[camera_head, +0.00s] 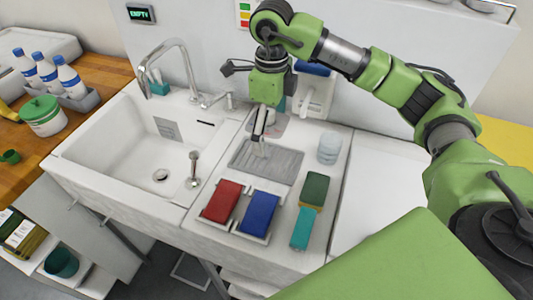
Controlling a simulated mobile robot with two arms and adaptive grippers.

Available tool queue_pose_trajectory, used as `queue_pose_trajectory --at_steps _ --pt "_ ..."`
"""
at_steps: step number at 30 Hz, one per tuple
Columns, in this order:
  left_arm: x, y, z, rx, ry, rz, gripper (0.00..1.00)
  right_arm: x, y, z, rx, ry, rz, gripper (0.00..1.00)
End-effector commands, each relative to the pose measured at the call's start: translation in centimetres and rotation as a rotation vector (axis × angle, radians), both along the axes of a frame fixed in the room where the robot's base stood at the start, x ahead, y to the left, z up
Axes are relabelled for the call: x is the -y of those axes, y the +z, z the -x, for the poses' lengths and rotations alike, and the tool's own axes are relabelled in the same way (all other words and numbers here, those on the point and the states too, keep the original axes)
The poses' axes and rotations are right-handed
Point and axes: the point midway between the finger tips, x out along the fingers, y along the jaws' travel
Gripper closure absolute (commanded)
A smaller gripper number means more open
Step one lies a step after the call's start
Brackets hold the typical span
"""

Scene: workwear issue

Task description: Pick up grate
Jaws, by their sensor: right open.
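A grey ribbed panel, which looks like the grate (284,166), lies flat on the white counter to the right of the sink. My right gripper (262,143) points down over the far left part of this panel. It is open and its fingers hide a little of the panel. I cannot tell whether the fingertips touch it. A small grey slotted piece (168,130) shows against the sink's back wall. My left gripper is not in view.
A white sink (110,145) with a tap lies left. Red (222,201) and blue (259,212) blocks in holders, green and teal pieces (303,228) and clear cups (329,148) surround the panel. The white surface at right is clear.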

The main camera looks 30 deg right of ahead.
Motion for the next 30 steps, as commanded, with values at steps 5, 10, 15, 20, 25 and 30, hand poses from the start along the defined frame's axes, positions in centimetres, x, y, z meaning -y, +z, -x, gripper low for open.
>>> queue_pose_trajectory --at_steps 5,10,15,20,25,30 --pt "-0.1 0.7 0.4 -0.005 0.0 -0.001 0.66 0.0 -2.7 0.1 -0.002 -0.001 0.001 0.0" --pt "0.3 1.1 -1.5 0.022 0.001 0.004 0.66 0.0 -3.8 0.1 -0.001 -0.001 0.0 0.0" --pt "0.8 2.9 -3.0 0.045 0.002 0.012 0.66 -0.2 -5.9 0.3 -0.006 -0.001 0.0 0.0" --pt "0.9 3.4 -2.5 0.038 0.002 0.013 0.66 -0.2 -8.1 0.2 -0.003 -0.001 -0.002 0.0" --pt "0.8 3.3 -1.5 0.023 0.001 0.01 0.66 -0.3 -8.9 0.2 0.001 0.0 -0.001 0.0" --pt "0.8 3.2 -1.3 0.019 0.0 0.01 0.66 -0.2 -8.8 0.2 0.001 0.0 -0.002 0.08"
